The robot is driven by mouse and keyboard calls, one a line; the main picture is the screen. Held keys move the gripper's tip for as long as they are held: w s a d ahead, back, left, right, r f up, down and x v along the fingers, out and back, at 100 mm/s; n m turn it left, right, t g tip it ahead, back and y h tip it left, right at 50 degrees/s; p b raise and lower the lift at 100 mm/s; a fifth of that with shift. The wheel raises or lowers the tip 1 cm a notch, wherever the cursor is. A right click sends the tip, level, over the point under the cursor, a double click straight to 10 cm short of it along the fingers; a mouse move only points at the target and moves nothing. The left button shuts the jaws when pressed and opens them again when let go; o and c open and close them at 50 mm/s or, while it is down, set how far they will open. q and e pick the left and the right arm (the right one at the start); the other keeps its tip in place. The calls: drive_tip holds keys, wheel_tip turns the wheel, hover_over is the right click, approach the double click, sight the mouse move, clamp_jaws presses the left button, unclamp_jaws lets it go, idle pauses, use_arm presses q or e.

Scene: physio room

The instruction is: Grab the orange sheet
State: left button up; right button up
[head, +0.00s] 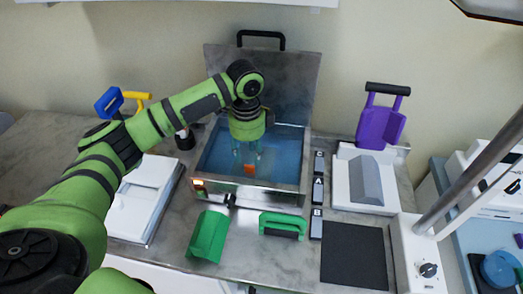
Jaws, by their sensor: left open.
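The orange sheet (250,169) shows as a small orange patch in the blue-looking water bath of an open metal tank (303,178). My left gripper (248,160) reaches down into the tank from above, open, with its fingertips close to the orange patch. I cannot tell whether the fingers touch it. Most of the sheet's shape is hard to make out. My right gripper is not in view.
The tank's lid (300,75) stands open behind it. Green tools (208,236) lie in front. A dark square mat (354,254) is front right, a white block with a grey ridge (367,180) and a purple tool (380,122) behind it. A white tray (135,205) is left.

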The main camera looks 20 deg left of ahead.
sight(249, 167)
use_arm(q)
drive_tip(key=shift+w+f, duration=0.15)
drive_tip(key=shift+w, duration=0.15)
drive_tip(key=shift+f+p, duration=0.3)
drive_tip(key=shift+f, duration=0.05)
drive_tip(key=shift+s+f+p, duration=0.35)
drive_tip(key=shift+f+p, duration=0.15)
drive_tip(key=shift+f, duration=0.1)
drive_tip(key=shift+s+f+p, duration=0.3)
drive_tip(key=shift+f+p, duration=0.2)
drive_tip(key=shift+f, duration=0.05)
wheel_tip(249, 167, down, 3)
drive_tip(key=shift+w+r+p, duration=0.15)
drive_tip(key=shift+p, duration=0.15)
drive_tip(key=shift+w+f, duration=0.1)
drive_tip(key=shift+f, duration=0.4)
drive_tip(key=shift+c, duration=0.8)
clamp_jaws()
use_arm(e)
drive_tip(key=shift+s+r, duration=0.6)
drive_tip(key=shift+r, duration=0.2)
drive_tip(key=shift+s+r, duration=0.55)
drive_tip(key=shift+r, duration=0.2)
